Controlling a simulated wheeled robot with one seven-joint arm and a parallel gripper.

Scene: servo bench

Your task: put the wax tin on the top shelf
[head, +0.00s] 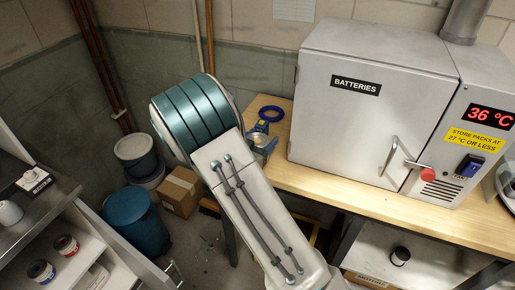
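No tin can be read as the wax tin. Two small round tins stand on a pale shelf at lower left: a red-marked tin (66,245) and a dark-and-red tin (41,271). A small dark tin or jar (400,256) stands on the shelf under the bench. The shelf unit at left has a grey upper surface (40,205); whether this is the top shelf I cannot tell. My arm crosses the middle of the head view, with its teal joint uppermost. My gripper is not in view.
A closed grey cabinet (370,115) labelled BATTERIES stands on the wooden bench (330,190), its display reading 36 °C. A blue bin (136,222), cardboard box (180,191) and lidded bucket (135,154) stand on the floor.

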